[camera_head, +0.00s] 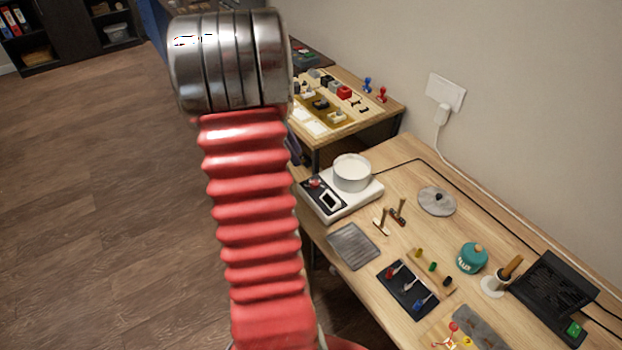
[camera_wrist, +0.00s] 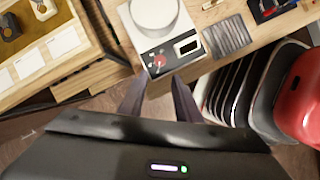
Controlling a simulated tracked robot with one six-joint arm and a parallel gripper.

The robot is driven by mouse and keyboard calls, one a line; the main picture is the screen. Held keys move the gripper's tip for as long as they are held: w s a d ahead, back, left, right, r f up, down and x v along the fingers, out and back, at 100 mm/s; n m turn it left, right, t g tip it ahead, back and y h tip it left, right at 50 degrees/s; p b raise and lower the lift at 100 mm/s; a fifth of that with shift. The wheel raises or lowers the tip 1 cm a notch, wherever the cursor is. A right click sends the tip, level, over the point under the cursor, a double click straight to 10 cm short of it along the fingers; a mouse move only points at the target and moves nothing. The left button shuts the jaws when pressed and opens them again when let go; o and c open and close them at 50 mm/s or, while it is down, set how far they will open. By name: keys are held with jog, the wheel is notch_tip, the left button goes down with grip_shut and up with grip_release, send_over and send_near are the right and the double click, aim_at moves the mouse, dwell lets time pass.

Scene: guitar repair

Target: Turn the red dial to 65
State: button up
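The red dial (camera_wrist: 159,62) is on the front panel of a white hot plate (camera_wrist: 166,40) in the wrist view. It also shows as a small red knob (camera_head: 315,182) in the head view, beside a dark display. The number it points at is too small to read. My gripper (camera_wrist: 157,84) has its two dark fingers apart, with nothing between them. Its tips are just short of the panel's front edge, near the dial. In the head view my gripper is mostly hidden behind my red arm.
A white pot (camera_head: 352,172) stands on the hot plate. A grey mat (camera_head: 353,246) lies beside it. A tray with several small tools (camera_head: 408,289) is farther right. A second wooden bench (camera_head: 385,101) holds several stamps and cards. A wall lies behind the benches.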

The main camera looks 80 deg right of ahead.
aim_at(314, 182)
jog(key=x, duration=1.2)
jog(key=shift+s+f, duration=0.1)
jog(key=shift+f, duration=0.1)
jog(key=shift+c, duration=0.2)
